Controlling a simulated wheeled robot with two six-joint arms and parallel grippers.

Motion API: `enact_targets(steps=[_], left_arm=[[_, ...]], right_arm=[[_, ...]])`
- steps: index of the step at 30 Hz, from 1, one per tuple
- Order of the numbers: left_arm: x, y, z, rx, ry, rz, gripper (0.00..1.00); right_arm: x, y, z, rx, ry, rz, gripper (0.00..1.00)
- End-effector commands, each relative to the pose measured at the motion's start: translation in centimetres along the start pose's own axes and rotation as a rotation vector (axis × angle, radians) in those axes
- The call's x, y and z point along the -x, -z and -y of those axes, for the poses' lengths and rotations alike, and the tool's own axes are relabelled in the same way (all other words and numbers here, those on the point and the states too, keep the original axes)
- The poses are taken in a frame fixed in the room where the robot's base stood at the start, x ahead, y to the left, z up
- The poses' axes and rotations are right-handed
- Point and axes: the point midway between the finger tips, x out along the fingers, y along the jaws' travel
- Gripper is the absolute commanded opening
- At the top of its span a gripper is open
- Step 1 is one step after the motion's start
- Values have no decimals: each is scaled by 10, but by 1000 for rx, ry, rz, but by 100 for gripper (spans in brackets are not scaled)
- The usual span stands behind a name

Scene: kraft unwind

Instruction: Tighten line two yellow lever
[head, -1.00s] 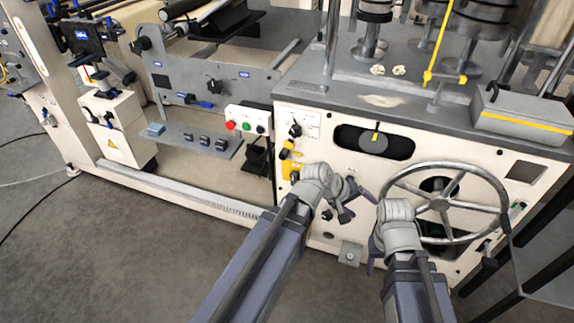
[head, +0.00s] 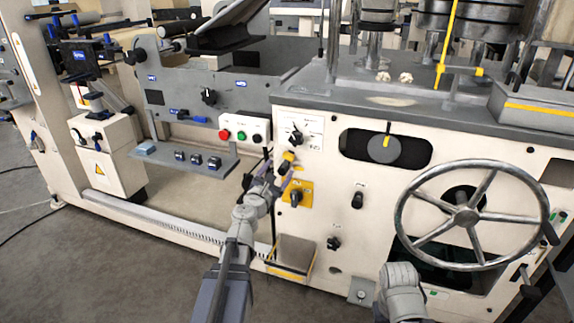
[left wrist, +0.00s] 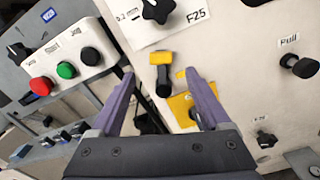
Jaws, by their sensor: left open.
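The yellow lever (head: 287,160) is on the cream front panel, below a dial. In the left wrist view its yellow handle (left wrist: 161,58) sits atop a short dark stem, slightly tilted. My left gripper (head: 270,170) is open in front of the panel at the lever. In the left wrist view the two purple fingers (left wrist: 158,80) stand apart, with the lever in the gap between them, nearer the right finger. I see no contact. A yellow plate with a black knob (left wrist: 183,110) is below the lever, partly behind the right finger. My right gripper's fingers are hidden; only its wrist shows.
A button box (head: 243,130) with red, green and black buttons is left of the lever. A large handwheel (head: 466,216) is at right, near my right arm. Black knobs (head: 357,198) stick out of the panel. A small tray (head: 290,257) juts out below.

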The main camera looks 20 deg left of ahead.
Motion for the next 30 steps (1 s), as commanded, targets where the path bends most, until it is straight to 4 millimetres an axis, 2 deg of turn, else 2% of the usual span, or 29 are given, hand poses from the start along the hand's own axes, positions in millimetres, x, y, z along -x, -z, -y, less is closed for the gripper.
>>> enact_targets(steps=[8,18,21,30], left_arm=[[-16,-1,0,-4,4,1,80],[-67,-1,1,-5,4,1,80],[-76,-1,1,-6,5,1,80],[-78,-1,2,-6,4,1,80]], right_arm=[[1,0,0,0,0,0,55],[1,0,0,0,0,0,55],[1,0,0,0,0,0,55],[1,0,0,0,0,0,55]])
